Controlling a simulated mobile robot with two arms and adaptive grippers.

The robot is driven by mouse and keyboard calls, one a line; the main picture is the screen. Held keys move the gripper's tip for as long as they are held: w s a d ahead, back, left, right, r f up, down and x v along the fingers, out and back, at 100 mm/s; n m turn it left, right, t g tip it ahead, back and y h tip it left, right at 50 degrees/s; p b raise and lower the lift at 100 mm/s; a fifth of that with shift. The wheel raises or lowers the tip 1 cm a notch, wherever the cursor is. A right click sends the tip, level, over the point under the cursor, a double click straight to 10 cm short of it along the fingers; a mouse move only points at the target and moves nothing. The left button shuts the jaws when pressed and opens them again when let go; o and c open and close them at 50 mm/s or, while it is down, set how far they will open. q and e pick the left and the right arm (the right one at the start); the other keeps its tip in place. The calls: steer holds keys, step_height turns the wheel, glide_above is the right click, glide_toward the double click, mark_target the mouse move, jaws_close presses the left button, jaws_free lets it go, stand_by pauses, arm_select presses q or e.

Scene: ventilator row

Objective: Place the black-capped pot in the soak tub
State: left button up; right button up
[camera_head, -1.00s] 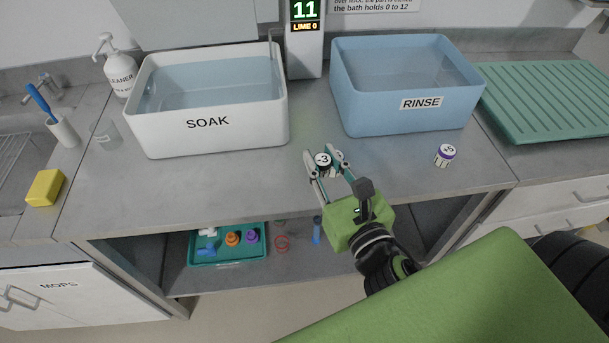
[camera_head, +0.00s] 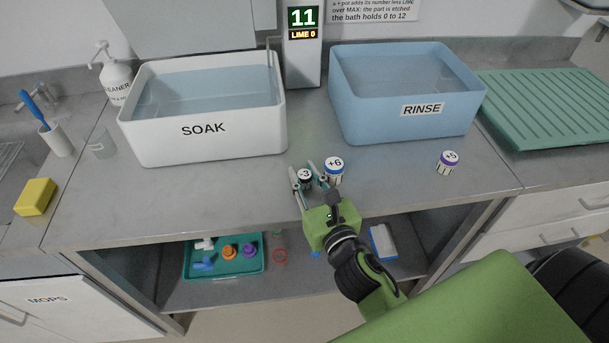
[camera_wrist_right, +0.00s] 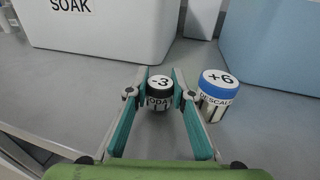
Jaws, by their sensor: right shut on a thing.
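The black-capped pot (camera_head: 305,175), marked -3, is between the fingers of my right gripper (camera_head: 308,176), which is shut on it. In the right wrist view the pot (camera_wrist_right: 159,93) is upright between the two fingertips (camera_wrist_right: 159,90). Whether it touches the counter I cannot tell. The white soak tub (camera_head: 203,140), labelled SOAK and holding water, stands behind and to the left of the gripper. Its front also shows at the top left of the right wrist view (camera_wrist_right: 100,30). My left gripper is not in view.
A blue-capped +6 pot (camera_head: 334,168) stands close to the right of the gripper. A purple-capped +5 pot (camera_head: 447,162) is farther right. The blue rinse tub (camera_head: 405,110) is behind them. A display (camera_head: 303,45) reads 11 and LIME 0. Counter in front of the soak tub is clear.

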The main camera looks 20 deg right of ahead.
steer(key=o, duration=0.8)
steer(key=shift+f, duration=0.1)
